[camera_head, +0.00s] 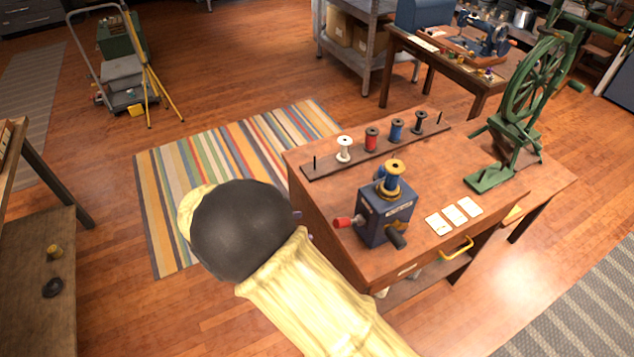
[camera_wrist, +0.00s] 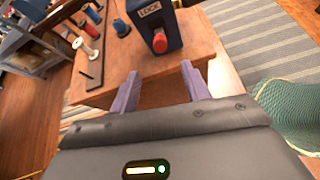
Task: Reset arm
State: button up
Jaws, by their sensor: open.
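My arm, in a pale yellow sleeve with a black joint, reaches across the lower middle of the head view, and it hides most of my gripper there. In the wrist view my gripper (camera_wrist: 160,90) shows two purple fingers standing apart with nothing between them. They are near the edge of the wooden workbench (camera_wrist: 165,92). Beyond them is the blue box (camera_wrist: 150,22) marked LOCK, with its red knob (camera_wrist: 159,42) facing my gripper. In the head view the blue box (camera_head: 385,215) stands upright on the workbench (camera_head: 325,220), with a yellow spool (camera_head: 394,170) on top.
A dark rack on the bench holds white (camera_head: 344,150), red (camera_head: 371,139), blue (camera_head: 396,131) and dark (camera_head: 420,122) spools. White cards (camera_head: 454,216) lie right of the box. A green spinning wheel (camera_head: 530,95) stands at the right. The striped rug (camera_head: 165,210) is open floor.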

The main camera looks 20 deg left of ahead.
jog(key=w+d+r+m+g, duration=0.1)
jog(key=w+d+m+g, duration=0.15)
jog(key=d, duration=0.35)
jog(key=w+d+m+g, duration=0.2)
jog(key=d+m+g, duration=0.1)
jog(key=d, duration=0.3)
jog(key=s+d+r+m+y, duration=0.2)
jog(key=d+m, duration=0.5)
jog(key=d, duration=0.1)
jog(key=s+d+r+m+g+y, duration=0.1)
jog(key=s+d+r+m+y, duration=0.1)
jog(key=d+m, duration=0.4)
jog(key=s+d+r+m+y, duration=0.2)
jog(key=d+m, duration=0.5)
jog(key=d, duration=0.5)
jog(key=shift+s+m+y, duration=0.25)
jog(key=shift+m+y, duration=0.1)
jog(key=shift+y, duration=0.45)
